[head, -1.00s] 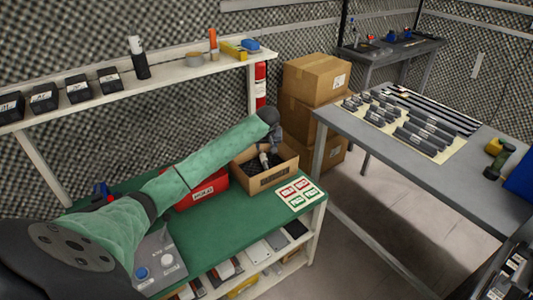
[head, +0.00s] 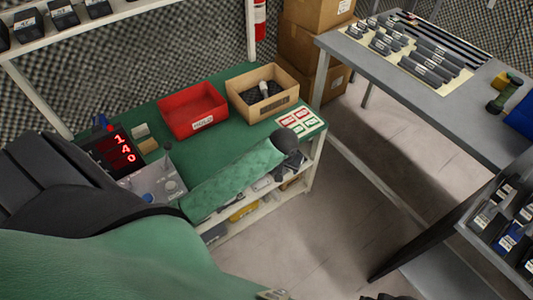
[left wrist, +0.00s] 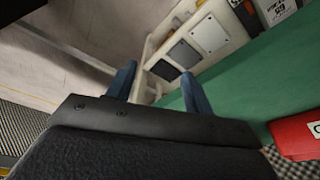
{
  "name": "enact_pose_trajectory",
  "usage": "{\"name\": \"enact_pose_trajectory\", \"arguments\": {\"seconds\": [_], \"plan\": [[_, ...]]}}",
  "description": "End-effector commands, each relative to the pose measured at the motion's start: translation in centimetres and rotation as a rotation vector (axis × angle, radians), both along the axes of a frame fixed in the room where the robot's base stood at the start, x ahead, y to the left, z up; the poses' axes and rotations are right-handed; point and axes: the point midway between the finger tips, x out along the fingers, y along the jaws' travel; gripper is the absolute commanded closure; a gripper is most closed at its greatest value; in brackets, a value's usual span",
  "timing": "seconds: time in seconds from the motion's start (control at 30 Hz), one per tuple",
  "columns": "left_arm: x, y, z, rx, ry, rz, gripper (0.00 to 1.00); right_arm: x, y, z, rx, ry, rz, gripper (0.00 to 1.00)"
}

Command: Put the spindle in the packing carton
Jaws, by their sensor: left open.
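The packing carton (head: 238,106) is an open cardboard box at the back right of the green bench. A pale grey-white cylinder, apparently the spindle (head: 264,89), stands tilted inside it on dark lining; its lower end is hidden. My left gripper (left wrist: 156,82) is open, with nothing between its two blue fingers. In the head view my green-sleeved left arm reaches over the bench's front edge. The left gripper (head: 291,160) is mostly hidden there behind the dark wrist, apart from the carton and in front of it. My right gripper is not clearly seen.
A red bin (head: 193,110) stands left of the carton. A red-digit display (head: 117,150) and grey control box (head: 155,178) are at the left. A grey table (head: 400,100) holds dark parts; open floor lies between.

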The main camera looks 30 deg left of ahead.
Motion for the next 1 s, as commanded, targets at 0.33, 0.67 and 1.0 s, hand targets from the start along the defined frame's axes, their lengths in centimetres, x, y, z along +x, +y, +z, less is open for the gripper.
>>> {"name": "enact_pose_trajectory", "arguments": {"seconds": [0.33,0.67,1.0], "plan": [[-14.2,-7.0,-1.4,-0.058,0.052,-0.158,0.48,0.1,-0.1,0.0,-0.002,0.000,0.001,0.32],[-25.3,-9.6,0.6,-0.084,0.089,-0.234,0.48,0.2,-0.1,0.1,-0.003,-0.003,0.001,0.32],[-28.7,-9.8,1.9,-0.082,0.105,-0.254,0.48,0.2,-0.1,0.1,-0.002,-0.002,0.001,0.32]]}}
